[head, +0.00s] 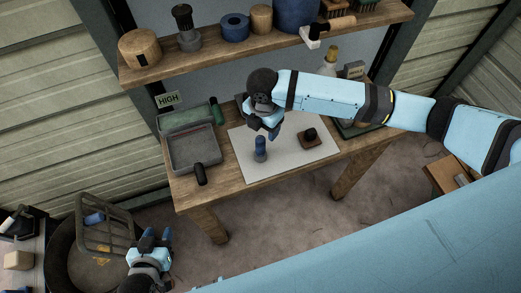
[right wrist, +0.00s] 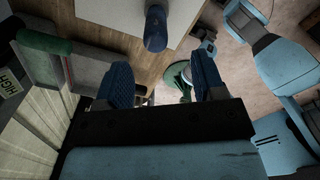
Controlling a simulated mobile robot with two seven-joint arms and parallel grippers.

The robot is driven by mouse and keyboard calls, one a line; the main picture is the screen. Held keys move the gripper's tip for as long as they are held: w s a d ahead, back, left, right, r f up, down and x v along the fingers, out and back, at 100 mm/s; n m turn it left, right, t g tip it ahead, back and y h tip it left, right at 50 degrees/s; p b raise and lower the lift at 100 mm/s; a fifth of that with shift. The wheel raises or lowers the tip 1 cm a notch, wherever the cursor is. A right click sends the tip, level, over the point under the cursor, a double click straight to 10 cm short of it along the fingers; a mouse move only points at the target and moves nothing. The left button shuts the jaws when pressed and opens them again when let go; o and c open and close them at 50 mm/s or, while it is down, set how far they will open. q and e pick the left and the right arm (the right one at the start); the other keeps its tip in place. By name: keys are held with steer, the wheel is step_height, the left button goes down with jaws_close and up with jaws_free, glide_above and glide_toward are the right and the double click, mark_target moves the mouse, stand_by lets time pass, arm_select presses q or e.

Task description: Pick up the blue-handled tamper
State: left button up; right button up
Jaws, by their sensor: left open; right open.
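The blue-handled tamper (head: 261,147) stands upright on the white mat (head: 262,173) on the wooden table. It also shows beyond the fingertips in the right wrist view (right wrist: 155,30), roughly between the two fingers' lines. My right gripper (head: 270,127) is open and empty, above the mat and just above the tamper in the head view; its two blue fingers (right wrist: 163,80) stand wide apart in the right wrist view. The fingers look apart from the tamper. My left gripper (head: 155,236) is open and empty, low at the left, away from the table.
A grey tray (head: 176,160) and a dark cylinder (head: 200,174) lie left of the mat. A brown block with a black knob (head: 309,136) sits right of the tamper. A shelf (head: 220,58) with several items runs behind. A wire basket (head: 104,235) is near my left gripper.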

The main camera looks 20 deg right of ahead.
mark_target(261, 138)
step_height(261, 138, down, 4)
steer(key=shift+f, duration=0.2)
steer(key=f, duration=0.1)
steer(key=f+p, duration=0.1)
steer(key=f, duration=0.2)
steer(key=shift+w+a+f, duration=0.1)
steer(key=shift+w+a, duration=0.05)
steer(key=shift+a, duration=0.15)
steer(key=shift+f, duration=0.5)
jaws_close()
steer(key=shift+r, duration=0.1)
